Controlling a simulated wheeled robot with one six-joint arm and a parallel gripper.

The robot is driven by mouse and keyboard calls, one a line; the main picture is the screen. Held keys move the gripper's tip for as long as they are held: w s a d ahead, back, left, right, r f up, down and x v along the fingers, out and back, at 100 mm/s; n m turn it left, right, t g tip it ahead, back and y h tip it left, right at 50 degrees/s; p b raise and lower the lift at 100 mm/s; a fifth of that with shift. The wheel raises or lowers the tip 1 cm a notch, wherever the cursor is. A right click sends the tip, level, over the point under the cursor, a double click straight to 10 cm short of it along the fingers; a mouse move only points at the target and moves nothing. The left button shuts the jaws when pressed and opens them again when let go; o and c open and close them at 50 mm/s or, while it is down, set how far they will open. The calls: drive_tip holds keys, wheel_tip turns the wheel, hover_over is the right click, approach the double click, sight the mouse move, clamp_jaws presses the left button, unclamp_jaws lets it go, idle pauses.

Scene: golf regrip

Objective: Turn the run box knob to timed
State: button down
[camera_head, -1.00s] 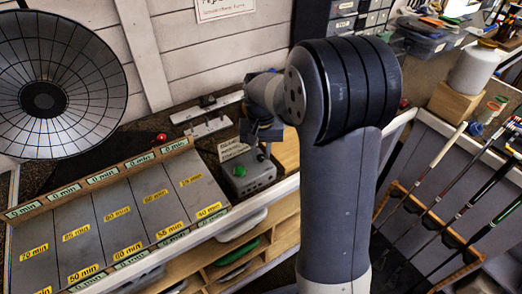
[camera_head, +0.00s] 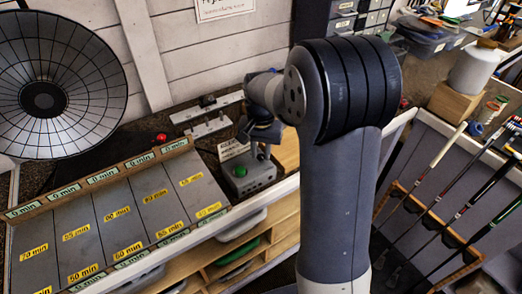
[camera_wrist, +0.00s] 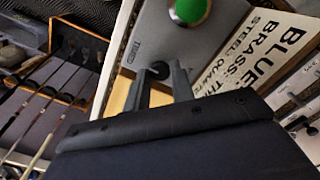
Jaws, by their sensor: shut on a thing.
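The run box (camera_head: 262,179) is a grey metal box with a round green button (camera_head: 240,171) on its top. In the wrist view the box top (camera_wrist: 205,45) fills the upper middle, with the green button (camera_wrist: 188,11) at the top edge. A small label reading "TIMED" (camera_wrist: 132,50) is on the box to the left. The dark round knob (camera_wrist: 158,69) sits between my fingertips, and the fingers hide part of it. My gripper (camera_head: 262,154) points down at the box and is shut on the knob. The way the knob points cannot be made out.
A sign with printed words (camera_wrist: 265,55) lies beside the box. Sloped panels with yellow minute labels (camera_head: 120,220) are to the left, with a red button (camera_head: 161,137) behind them. Golf clubs (camera_head: 450,195) stand in a rack at the right. A round segmented dish (camera_head: 75,60) is at the upper left.

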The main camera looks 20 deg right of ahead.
sight(261, 156)
drive_tip(key=c, duration=1.2)
unclamp_jaws()
drive_tip(key=shift+c, duration=0.2)
wheel_tip(261, 156, up, 11)
drive_tip(key=shift+b, duration=0.45)
drive_tip(key=shift+f, duration=0.15)
wheel_tip(261, 156, down, 11)
drive_tip(key=shift+r+p, duration=0.1)
drive_tip(key=shift+p, duration=0.35)
drive_tip(key=shift+n, duration=0.3)
